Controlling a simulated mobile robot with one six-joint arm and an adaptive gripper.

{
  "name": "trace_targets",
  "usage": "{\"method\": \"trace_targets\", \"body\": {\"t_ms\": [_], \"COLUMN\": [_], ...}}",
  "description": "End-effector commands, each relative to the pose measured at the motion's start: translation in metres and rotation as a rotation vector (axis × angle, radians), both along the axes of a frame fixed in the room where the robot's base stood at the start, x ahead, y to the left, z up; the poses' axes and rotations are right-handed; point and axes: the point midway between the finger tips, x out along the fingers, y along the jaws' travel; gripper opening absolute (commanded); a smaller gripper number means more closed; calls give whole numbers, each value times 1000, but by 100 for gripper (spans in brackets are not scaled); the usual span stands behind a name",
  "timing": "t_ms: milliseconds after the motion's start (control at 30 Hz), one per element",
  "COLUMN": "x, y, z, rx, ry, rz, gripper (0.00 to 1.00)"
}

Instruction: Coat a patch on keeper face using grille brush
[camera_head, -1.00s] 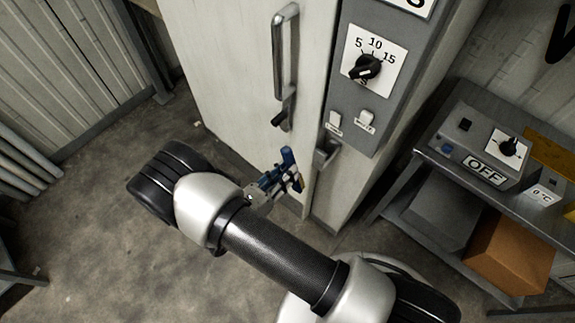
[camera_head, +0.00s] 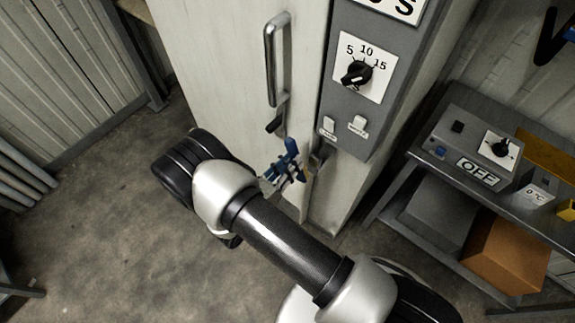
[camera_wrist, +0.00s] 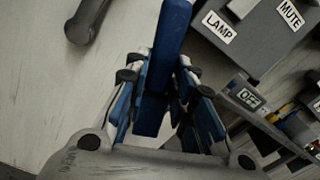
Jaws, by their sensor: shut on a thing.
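My gripper (camera_head: 278,179) is shut on the blue-handled brush (camera_head: 289,148) in front of the white cabinet's lower right edge. In the wrist view the brush's blue shaft (camera_wrist: 173,35) rises between the two fingers of my gripper (camera_wrist: 163,105). The bristles cannot be made out clearly. A small grey metal bracket (camera_head: 319,157), which looks like the keeper, sits on the cabinet edge below the control panel, just right of the brush in the head view. Whether brush and bracket touch cannot be told. No coated patch is visible on it.
The white cabinet door (camera_head: 225,70) has a long handle (camera_head: 275,60). Beside it is a grey control panel (camera_head: 345,125) with a dial and LAMP and MUTE switches. A metal bench (camera_head: 405,175) with an OFF box (camera_head: 462,145) stands right. Floor at left is clear.

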Motion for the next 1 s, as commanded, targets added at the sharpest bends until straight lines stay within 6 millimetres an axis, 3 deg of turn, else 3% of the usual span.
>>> {"method": "trace_targets", "body": {"t_ms": [1000], "x": [9], "y": [-7], "z": [0], "rx": [0], "ry": [0], "rz": [-1], "gripper": [4]}}
